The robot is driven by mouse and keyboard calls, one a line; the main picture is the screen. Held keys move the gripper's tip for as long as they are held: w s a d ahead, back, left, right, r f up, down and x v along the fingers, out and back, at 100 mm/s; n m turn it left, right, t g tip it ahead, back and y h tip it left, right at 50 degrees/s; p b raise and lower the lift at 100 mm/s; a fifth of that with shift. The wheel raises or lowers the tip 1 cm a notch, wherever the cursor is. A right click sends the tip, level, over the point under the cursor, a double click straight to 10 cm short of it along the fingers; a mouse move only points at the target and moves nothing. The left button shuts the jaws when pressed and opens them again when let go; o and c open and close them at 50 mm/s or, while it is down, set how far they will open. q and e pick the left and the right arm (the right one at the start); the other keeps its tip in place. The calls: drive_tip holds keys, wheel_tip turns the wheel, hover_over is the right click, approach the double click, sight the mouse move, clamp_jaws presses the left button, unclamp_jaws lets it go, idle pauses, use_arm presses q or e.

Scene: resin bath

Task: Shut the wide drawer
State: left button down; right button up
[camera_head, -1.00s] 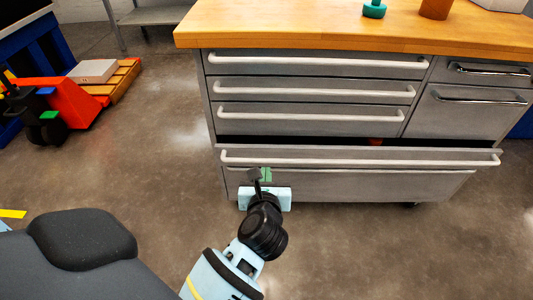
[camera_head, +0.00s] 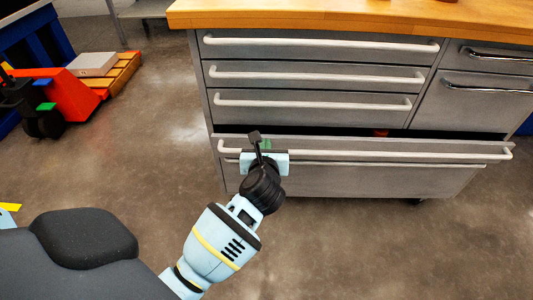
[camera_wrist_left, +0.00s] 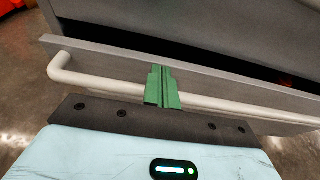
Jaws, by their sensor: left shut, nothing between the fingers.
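The wide drawer (camera_head: 400,148) is the long grey one low in the cabinet. It stands partly open, with a dark gap above its front. Its long white bar handle (camera_head: 360,151) runs across the front and also shows in the left wrist view (camera_wrist_left: 100,82). My left gripper (camera_head: 265,146) is at the left end of the drawer front, shut and empty. In the left wrist view its green fingertips (camera_wrist_left: 162,86) overlap the handle and reach the drawer front's top edge. I cannot tell whether they touch. My right gripper is not in view.
A small red item (camera_head: 381,132) shows inside the drawer gap. Closed drawers (camera_head: 310,76) sit above, under a wooden top (camera_head: 350,15). A red pallet truck (camera_head: 70,95) stands at the far left. The floor (camera_head: 350,250) before the cabinet is clear.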

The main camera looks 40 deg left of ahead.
use_arm(q)
drive_tip(key=shift+w+a, duration=0.15)
drive_tip(key=shift+w+a+r, duration=0.1)
drive_tip(key=shift+w+a, duration=0.3)
drive_tip(key=shift+w, duration=0.3)
drive_tip(key=shift+w+a+p, duration=0.25)
drive_tip(key=shift+w+p, duration=0.05)
drive_tip(key=shift+w, duration=0.1)
